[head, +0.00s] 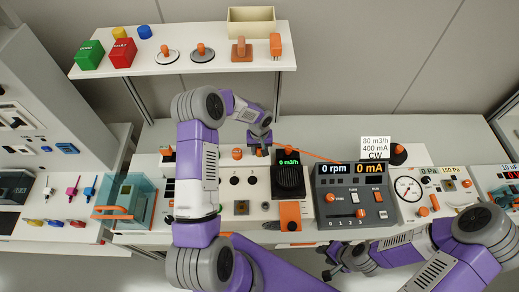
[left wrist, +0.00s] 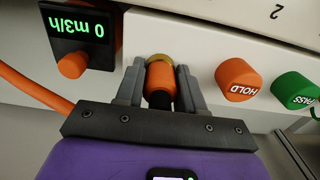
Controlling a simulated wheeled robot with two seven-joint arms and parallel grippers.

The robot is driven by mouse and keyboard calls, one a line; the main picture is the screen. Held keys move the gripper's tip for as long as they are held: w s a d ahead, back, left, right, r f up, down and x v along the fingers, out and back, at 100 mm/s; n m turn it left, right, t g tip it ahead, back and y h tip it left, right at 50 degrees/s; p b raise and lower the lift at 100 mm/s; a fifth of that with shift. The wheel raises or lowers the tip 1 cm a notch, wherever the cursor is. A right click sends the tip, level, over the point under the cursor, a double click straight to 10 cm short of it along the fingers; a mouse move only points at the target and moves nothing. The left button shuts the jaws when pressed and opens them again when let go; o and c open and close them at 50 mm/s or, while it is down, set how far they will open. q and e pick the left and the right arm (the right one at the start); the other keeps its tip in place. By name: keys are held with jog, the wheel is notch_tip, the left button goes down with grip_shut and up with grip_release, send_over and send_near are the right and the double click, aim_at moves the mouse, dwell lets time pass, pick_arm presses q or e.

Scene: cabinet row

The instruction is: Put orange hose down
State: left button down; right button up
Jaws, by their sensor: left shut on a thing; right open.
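In the left wrist view my left gripper (left wrist: 160,92) is shut on the end of the orange hose (left wrist: 160,76), its two grey fingers on either side. The hose end sits at a brass ring on the white panel front and appears to touch it; I cannot tell whether it is seated. More of the orange hose (left wrist: 35,90) runs off to the left. In the head view my left gripper (head: 262,147) is at the back of the bench, and the thin orange hose (head: 315,154) runs right from near it. My right gripper (head: 330,262) is open and empty near the bench's front edge.
A flow display (left wrist: 82,32) reading 0 m3/h, an orange HOLD button (left wrist: 238,77) and a green PASS button (left wrist: 295,90) flank the fitting. The dark control box (head: 350,200) reads 0 rpm and 0 mA. A shelf (head: 180,60) with blocks and a bin overhangs behind.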

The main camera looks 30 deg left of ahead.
pick_arm(q)
jog(key=c, duration=0.7)
grip_release()
jog(key=shift+r, duration=0.1)
jog(key=shift+r+p, duration=0.4)
jog(key=shift+p, duration=0.15)
jog(key=shift+r+p, duration=0.45)
jog(key=shift+p, duration=0.05)
notch_tip(320, 180, up, 10)
jog(key=shift+r+b, duration=0.1)
jog(key=shift+b, duration=0.75)
jog(key=shift+r, duration=0.65)
